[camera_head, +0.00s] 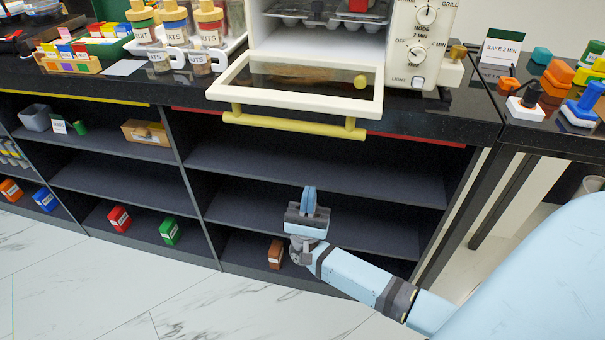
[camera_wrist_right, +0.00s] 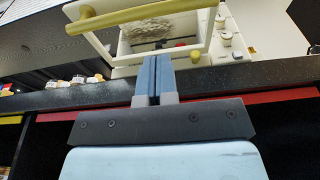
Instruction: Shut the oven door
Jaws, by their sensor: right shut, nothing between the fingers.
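The white oven (camera_head: 418,60) stands on the black counter with its door (camera_head: 222,88) folded down and open, sticking out past the counter's front edge. A yellow bar handle (camera_head: 295,125) runs along the door's outer edge. My right gripper (camera_head: 309,188) is shut and empty, below the handle and apart from it, in front of the shelves. In the right wrist view, the shut fingers (camera_wrist_right: 153,60) point up towards the open door, with the handle (camera_wrist_right: 145,15) above them. A tray with dark cups shows inside the oven. My left gripper is not in view.
Open dark shelves (camera_head: 310,165) lie under the counter, with red, green and brown boxes at the bottom. Labelled jars (camera_head: 175,25) stand left of the oven. A "BAKE 2 MIN" sign (camera_head: 500,47) and coloured blocks (camera_head: 555,80) are at the right.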

